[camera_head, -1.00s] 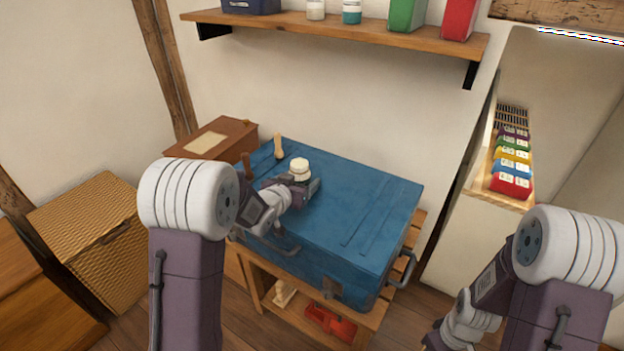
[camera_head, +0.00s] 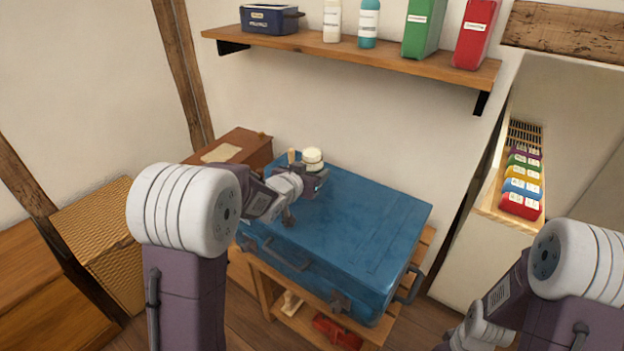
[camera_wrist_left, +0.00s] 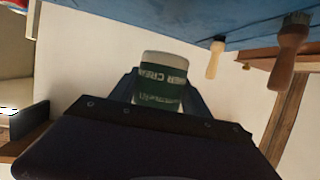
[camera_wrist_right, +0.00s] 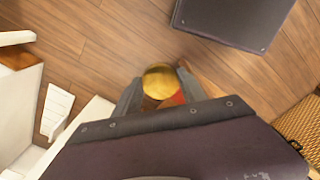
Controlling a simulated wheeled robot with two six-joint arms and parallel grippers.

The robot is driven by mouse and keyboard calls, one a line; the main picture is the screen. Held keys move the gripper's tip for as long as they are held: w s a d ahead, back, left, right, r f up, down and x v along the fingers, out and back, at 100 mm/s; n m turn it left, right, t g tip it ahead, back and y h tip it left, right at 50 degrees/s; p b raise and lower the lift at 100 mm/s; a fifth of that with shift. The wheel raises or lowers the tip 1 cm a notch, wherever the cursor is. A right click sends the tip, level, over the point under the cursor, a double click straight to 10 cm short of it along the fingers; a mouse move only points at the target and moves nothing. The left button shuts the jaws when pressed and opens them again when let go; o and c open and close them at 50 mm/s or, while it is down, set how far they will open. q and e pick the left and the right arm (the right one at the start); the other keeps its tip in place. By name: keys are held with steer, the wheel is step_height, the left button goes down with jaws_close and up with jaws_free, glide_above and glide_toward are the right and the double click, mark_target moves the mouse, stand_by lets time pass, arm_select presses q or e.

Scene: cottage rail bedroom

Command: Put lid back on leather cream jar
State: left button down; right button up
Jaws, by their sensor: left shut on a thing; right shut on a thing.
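The leather cream jar (camera_wrist_left: 160,83), with a dark green label and pale upper part, is between the fingers of my left gripper (camera_wrist_left: 160,98), which is shut on it. In the head view the jar (camera_head: 312,158) stands out of the left gripper (camera_head: 317,179), clear above the blue trunk. A round gold lid (camera_wrist_right: 160,82) is between the fingers of my right gripper (camera_wrist_right: 160,94), which is shut on it. The lid is well apart from the jar, over the wooden floor. My right gripper is hidden in the head view.
The blue trunk (camera_head: 365,225) lies on a wooden stand, its top mostly clear. Brushes (camera_wrist_left: 288,55) stand at its back left, near a brown box (camera_head: 255,149). A wall shelf (camera_head: 350,50) holds bottles and boxes above. A red object (camera_head: 338,330) lies on the stand's lower shelf.

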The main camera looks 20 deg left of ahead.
arm_select(q)
steer(key=shift+r, duration=0.4)
arm_select(e)
steer(key=shift+r, duration=0.2)
